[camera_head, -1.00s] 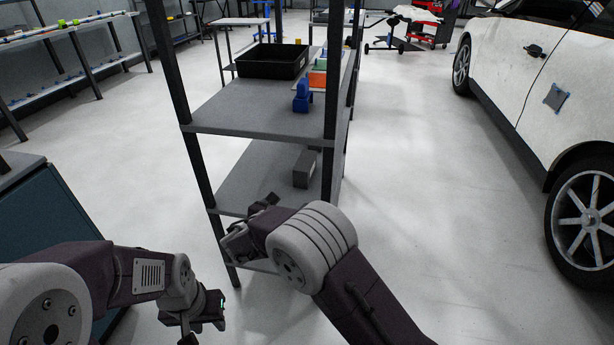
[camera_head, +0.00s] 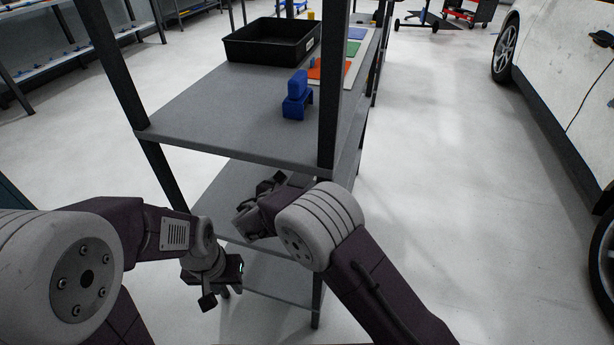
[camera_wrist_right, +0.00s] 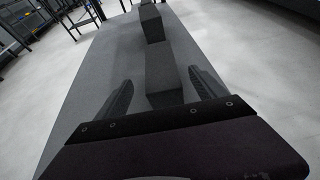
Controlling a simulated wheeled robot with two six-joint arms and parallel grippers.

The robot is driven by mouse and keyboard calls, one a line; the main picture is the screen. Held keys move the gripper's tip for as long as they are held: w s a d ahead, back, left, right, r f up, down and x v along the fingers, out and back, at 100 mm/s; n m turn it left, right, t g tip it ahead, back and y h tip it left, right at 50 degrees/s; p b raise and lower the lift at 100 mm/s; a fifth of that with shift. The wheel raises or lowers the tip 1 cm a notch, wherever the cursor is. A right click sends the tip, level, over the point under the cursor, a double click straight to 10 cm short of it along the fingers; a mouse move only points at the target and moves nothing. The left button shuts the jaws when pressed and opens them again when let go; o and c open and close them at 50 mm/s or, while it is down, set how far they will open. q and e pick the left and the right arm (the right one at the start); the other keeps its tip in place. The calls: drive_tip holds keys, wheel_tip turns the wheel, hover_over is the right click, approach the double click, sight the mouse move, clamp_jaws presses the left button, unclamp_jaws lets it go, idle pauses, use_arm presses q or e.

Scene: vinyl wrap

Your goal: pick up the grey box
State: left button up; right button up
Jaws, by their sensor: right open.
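The grey box (camera_wrist_right: 166,72) lies on a grey shelf in the right wrist view, straight ahead of my right gripper (camera_wrist_right: 160,76). The gripper is open, with one finger on each side of the box's near end. Contact with the box cannot be told. A second grey block (camera_wrist_right: 152,22) shows just beyond it. In the head view my right gripper (camera_head: 264,188) is over the middle shelf (camera_head: 222,187), and my arm and the upper shelf largely hide the box. My left gripper (camera_head: 222,286) hangs lower left, in front of the rack; its jaw state is unclear.
The upper shelf (camera_head: 210,120) is close above my right gripper and carries a black tray (camera_head: 272,40), a blue part (camera_head: 297,98) and coloured pieces. A dark rack post (camera_head: 330,90) stands beside my right arm. The floor (camera_head: 440,150) on the right is clear up to the white car (camera_head: 570,70).

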sight(300, 178)
drive_tip(key=b+x, duration=0.1)
drive_tip(key=x, duration=0.2)
drive_tip(key=shift+d+f, duration=0.1)
drive_tip(key=shift+f, duration=0.15)
drive_tip(key=shift+w, duration=0.25)
drive_tip(key=shift+w+d+f+b, duration=0.1)
drive_tip(key=shift+w+d+b, duration=0.05)
drive_tip(key=shift+w+b, duration=0.15)
drive_tip(key=b+x, duration=0.1)
drive_tip(key=x, duration=0.3)
drive_tip(key=shift+w+d+b, duration=0.15)
drive_tip(key=shift+w+b, duration=0.05)
drive_tip(key=shift+b, duration=0.1)
clamp_jaws()
drive_tip(key=shift+r, duration=0.25)
